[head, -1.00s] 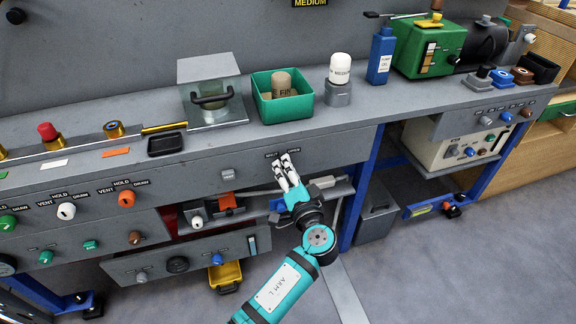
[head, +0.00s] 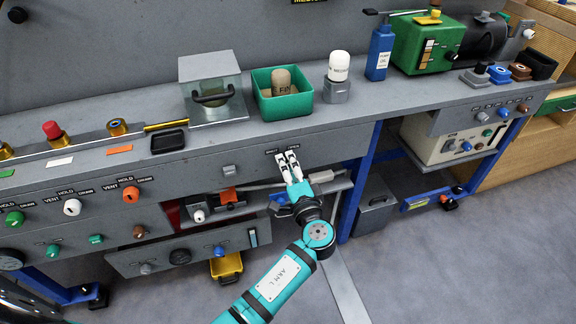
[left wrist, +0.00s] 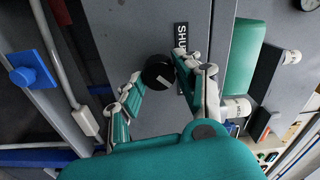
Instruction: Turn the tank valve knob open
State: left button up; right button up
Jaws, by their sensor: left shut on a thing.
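The tank valve knob (left wrist: 158,72) is black and round with a white line on its face. It shows in the left wrist view beside a black SHUT label (left wrist: 181,38) on the grey bench front. My left gripper (left wrist: 156,77) has a finger on either side of the knob and is shut on it. In the head view, my left gripper (head: 288,160) reaches up to the bench front just under the small SHUT and OPEN labels, and its fingers hide the knob. My right gripper is not in view.
Above on the benchtop stand a green bin (head: 283,105), a white-capped jar (head: 338,72) and a blue bottle (head: 380,55). Left along the front are vent knobs, including a white one (head: 72,207). A blue bench leg (head: 358,195) stands right of my left arm.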

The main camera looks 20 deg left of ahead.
pick_arm(q)
jog(key=shift+w+r, duration=0.1)
jog(key=shift+r, duration=0.05)
jog(key=o, duration=1.1)
jog(key=shift+o, duration=0.2)
jog(key=shift+d, duration=0.1)
jog(key=shift+s+d+f, duration=0.2)
jog(key=shift+s, duration=0.2)
jog(key=v, duration=1.1)
